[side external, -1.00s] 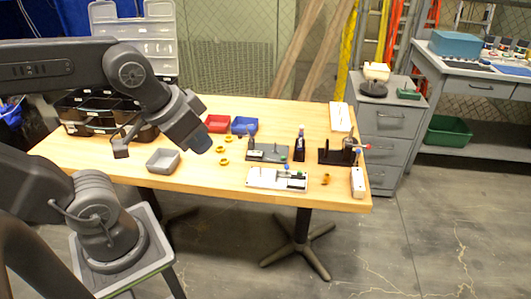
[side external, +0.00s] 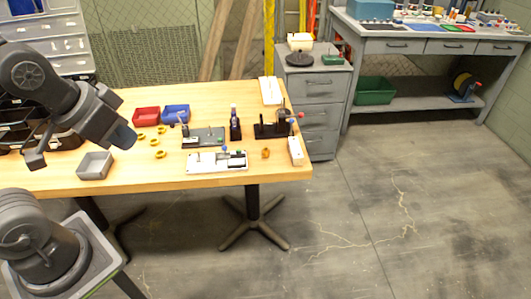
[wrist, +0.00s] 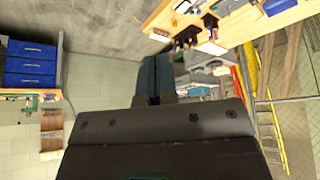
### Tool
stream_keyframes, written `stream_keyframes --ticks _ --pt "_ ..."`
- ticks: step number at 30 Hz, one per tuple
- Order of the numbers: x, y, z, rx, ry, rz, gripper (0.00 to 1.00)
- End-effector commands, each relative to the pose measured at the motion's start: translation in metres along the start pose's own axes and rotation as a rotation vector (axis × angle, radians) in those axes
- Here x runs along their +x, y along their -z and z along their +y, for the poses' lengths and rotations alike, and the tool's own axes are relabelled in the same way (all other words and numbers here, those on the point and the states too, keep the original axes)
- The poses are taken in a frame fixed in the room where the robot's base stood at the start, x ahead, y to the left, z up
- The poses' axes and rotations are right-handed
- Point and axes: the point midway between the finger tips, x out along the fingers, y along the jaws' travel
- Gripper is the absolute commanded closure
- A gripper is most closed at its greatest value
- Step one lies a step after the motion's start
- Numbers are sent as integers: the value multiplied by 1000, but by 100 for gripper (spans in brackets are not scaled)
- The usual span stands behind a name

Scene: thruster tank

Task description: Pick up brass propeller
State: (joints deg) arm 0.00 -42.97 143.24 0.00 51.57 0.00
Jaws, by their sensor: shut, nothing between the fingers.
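Several small yellow-gold pieces (side external: 155,141) lie on the wooden table in the side view, right of my gripper. A separate brass-orange piece (side external: 265,153) lies farther right, near the table's front edge. They are too small to tell which is the brass propeller. My gripper (side external: 126,137) is above the left part of the table, apart from all these pieces. In the wrist view its fingers (wrist: 159,75) are together and empty. The wrist view does not show the propeller clearly.
A grey bin (side external: 95,165) stands below my gripper. Red (side external: 146,116) and blue (side external: 175,113) trays lie behind the gold pieces. A white fixture (side external: 217,162), a dark fixture (side external: 204,137) and a black stand (side external: 270,130) occupy the right side. The front table strip is mostly clear.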

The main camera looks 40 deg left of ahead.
Motion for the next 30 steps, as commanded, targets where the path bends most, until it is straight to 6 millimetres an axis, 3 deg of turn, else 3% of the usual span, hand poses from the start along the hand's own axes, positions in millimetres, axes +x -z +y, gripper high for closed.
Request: stream_keyframes --ticks 5,21,30 --pt "0 0 0 0 0 0 99" --pt "0 0 0 0 0 0 48" --pt "1 6 0 -9 4 -4 48"
